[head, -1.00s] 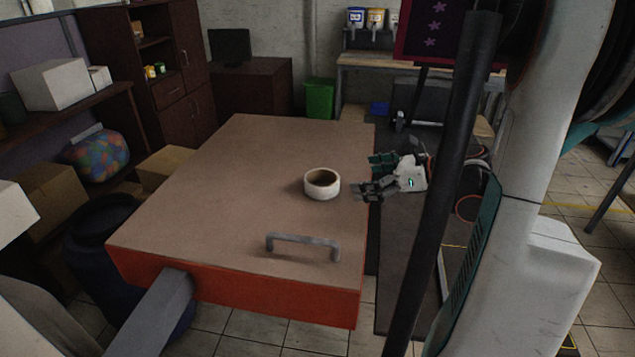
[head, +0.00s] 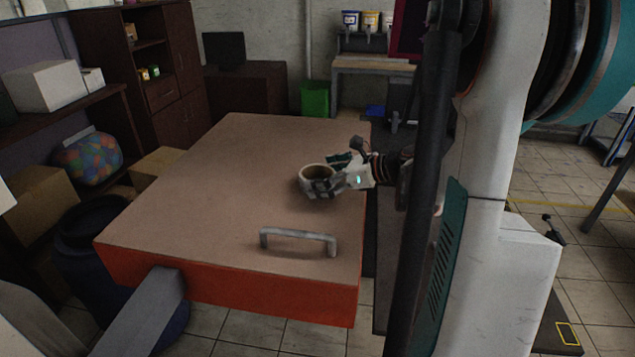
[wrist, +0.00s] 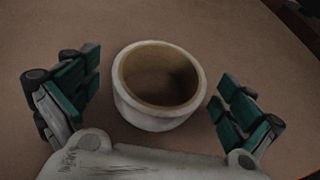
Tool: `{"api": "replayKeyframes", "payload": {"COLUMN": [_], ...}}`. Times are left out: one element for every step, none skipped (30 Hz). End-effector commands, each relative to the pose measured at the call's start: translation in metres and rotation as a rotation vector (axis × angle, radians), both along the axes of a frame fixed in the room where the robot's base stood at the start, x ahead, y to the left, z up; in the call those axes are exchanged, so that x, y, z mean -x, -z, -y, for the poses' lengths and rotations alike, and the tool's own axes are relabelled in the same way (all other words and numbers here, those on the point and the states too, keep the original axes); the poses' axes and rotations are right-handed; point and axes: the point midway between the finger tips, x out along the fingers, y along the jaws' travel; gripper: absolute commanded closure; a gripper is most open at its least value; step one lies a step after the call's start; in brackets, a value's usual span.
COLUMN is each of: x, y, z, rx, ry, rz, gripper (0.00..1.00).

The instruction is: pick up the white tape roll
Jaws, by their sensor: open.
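The white tape roll (head: 316,174) lies flat on the brown table top (head: 215,180), near its right side, with its hole facing up. My gripper (head: 332,174) reaches in from the right at the roll and hides part of its near side in the head view. In the wrist view the roll (wrist: 160,85) sits between the two green-padded fingers of my gripper (wrist: 160,100). The fingers are open, with a visible gap on each side of the roll.
A grey handle (head: 298,240) stands up from the near part of the table top. The rest of the top is clear. A dark barrel (head: 90,250) and cardboard boxes (head: 40,195) stand left of the table.

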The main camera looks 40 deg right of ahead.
Motion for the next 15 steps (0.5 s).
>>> {"api": "replayKeyframes", "payload": {"x": [-0.0001,0.0,0.0001,0.0001,0.0001,0.0001,0.0001,0.0001,0.0001,0.0001,0.0001,0.0002,0.0002,0.0002,0.0002], "y": [-0.0003,-0.0004,-0.0005,-0.0005,-0.0005,-0.0005,-0.0005,-0.0005,-0.0005,-0.0005,-0.0005,-0.0004,-0.0004,-0.0004,-0.0004], "z": [0.0001,0.0001,0.0001,0.0001,0.0001,0.0002,0.0002,0.0002,0.0002,0.0002,0.0002,0.0002,0.0002,0.0002,0.0002], "rx": [0.0,0.0,0.0,0.0,0.0,0.0,0.0,0.0,0.0,0.0,0.0,0.0,0.0,0.0,0.0], "ry": [0.0,0.0,0.0,0.0,0.0,0.0,0.0,0.0,0.0,0.0,0.0,0.0,0.0,0.0,0.0], "rz": [0.0,0.0,0.0,0.0,0.0,0.0,0.0,0.0,0.0,0.0,0.0,0.0,0.0,0.0,0.0], "gripper": [0.0,0.0,0.0,0.0,0.05,0.14,0.21,0.27,0.36,0.43,0.49,0.49,0.49,0.49,0.49]}}
